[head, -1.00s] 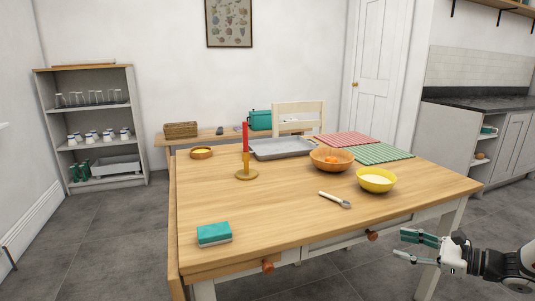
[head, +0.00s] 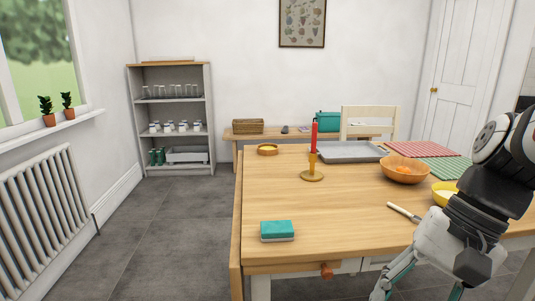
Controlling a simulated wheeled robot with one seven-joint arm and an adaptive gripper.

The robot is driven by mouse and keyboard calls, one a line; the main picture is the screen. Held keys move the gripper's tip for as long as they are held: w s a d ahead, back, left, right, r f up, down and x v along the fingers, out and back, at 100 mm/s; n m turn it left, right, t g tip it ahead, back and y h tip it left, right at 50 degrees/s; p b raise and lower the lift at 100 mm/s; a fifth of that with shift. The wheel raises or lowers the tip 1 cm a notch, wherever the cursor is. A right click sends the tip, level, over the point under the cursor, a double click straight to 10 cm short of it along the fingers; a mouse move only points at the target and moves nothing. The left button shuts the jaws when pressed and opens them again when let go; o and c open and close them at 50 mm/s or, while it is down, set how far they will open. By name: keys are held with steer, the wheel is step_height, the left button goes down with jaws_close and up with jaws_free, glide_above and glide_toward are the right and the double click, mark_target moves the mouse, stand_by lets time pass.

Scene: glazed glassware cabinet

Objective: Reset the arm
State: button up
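My gripper (head: 420,292) is at the bottom right of the head view, in front of the table's near edge. Two of its finger parts show, with a gap between them. The fingertips run past the bottom of the picture, so what lies between them is hidden. My arm rises to the right and covers part of the table's right side.
The wooden table (head: 350,212) bears a green sponge (head: 277,230), a red candle in its holder (head: 313,160), a grey tray (head: 350,152), an orange bowl (head: 405,170) and a partly hidden yellow bowl (head: 441,192). Floor is free left of the table, towards the shelf (head: 172,118).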

steer(key=s+d+n+t+h, duration=0.1)
steer(key=s+n+h, duration=0.5)
steer(key=s, duration=0.6)
step_height(320, 180, up, 24)
steer(key=t+y+p, duration=0.1)
steer(key=t+p, duration=0.3)
steer(key=p, duration=1.8)
steer(key=shift+r+n, duration=0.15)
steer(key=shift+n, duration=0.15)
steer(key=shift+s, duration=0.1)
